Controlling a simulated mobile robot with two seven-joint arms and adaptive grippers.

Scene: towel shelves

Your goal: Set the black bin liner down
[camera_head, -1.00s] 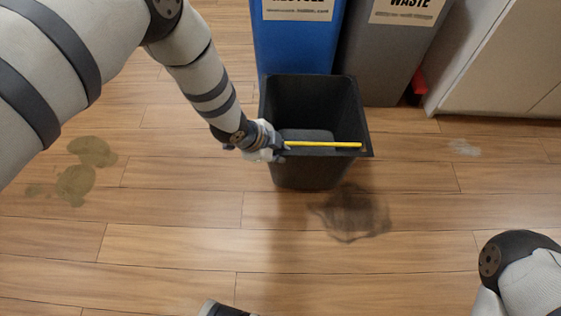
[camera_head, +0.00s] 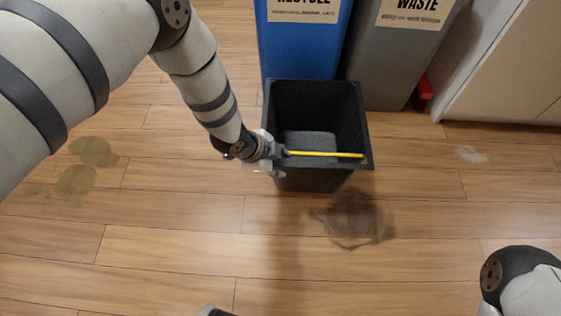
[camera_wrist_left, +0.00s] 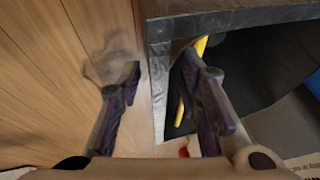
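The black bin liner (camera_head: 316,120) is an open-topped dark tub in front of the two large bins in the head view. My left gripper (camera_head: 280,160) is at the near left corner of the liner. In the left wrist view, the gripper (camera_wrist_left: 160,78) has its fingers apart, with the liner's wall (camera_wrist_left: 160,95) between them. The right finger is on the inner side, and a gap shows beside the left finger. Whether the liner's base touches the floor is hard to tell. My right gripper is out of view.
A blue recycle bin (camera_head: 298,50) and a grey waste bin (camera_head: 395,60) stand behind the liner. A pale cabinet (camera_head: 505,70) is at the right. Dark and greenish stains (camera_head: 352,217) mark the wooden floor, which is otherwise clear in front.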

